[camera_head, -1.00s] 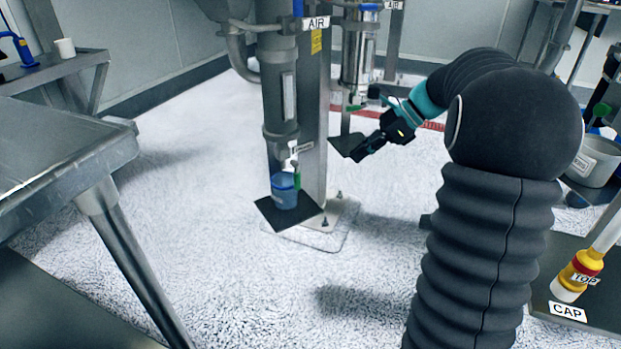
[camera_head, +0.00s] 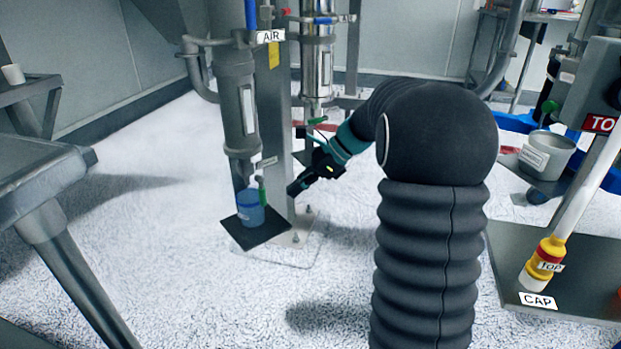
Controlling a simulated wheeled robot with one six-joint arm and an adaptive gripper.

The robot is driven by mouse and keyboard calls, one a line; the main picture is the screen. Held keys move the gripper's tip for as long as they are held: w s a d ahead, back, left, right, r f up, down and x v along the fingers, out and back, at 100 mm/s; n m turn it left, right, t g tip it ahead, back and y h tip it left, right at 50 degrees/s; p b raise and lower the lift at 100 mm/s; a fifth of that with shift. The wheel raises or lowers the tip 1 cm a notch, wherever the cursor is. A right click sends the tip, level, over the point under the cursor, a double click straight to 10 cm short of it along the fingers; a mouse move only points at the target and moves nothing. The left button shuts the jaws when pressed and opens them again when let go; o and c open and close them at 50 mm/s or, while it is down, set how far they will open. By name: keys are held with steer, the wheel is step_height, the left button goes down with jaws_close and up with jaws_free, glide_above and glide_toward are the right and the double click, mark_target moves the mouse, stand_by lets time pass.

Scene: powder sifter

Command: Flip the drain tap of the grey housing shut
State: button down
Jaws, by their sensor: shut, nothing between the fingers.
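The grey housing (camera_head: 236,105) is a vertical cylinder left of centre, fixed beside a grey post. Its drain tap has a green handle (camera_head: 262,190) that hangs downward at the lower end, close by a blue cup (camera_head: 250,212). The cup stands under the outlet on a black plate (camera_head: 262,236). My gripper (camera_head: 293,188) is shut and empty. It points left and down, a short way right of the green handle, and looks apart from it. The grey post's lower part stands between or behind them; depth is hard to tell. The tap's body is small and partly hidden.
A shiny steel housing (camera_head: 317,62) with a level green handle (camera_head: 318,120) stands behind. A metal table (camera_head: 40,175) is at left. A dark bench (camera_head: 580,285) with a yellow-red capped tube (camera_head: 545,262) is at right. White floor in front is clear.

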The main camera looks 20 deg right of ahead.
mark_target(262, 196)
steer(key=shift+w+a+f, duration=0.1)
steer(key=shift+w+a, duration=0.1)
steer(key=shift+a, duration=0.55)
steer(key=shift+w+a+f, duration=0.1)
steer(key=shift+w+a, duration=0.05)
steer(key=shift+a, duration=0.6)
steer(key=shift+w+a+f, duration=0.1)
steer(key=shift+w+a, duration=0.1)
steer(key=shift+a, duration=0.55)
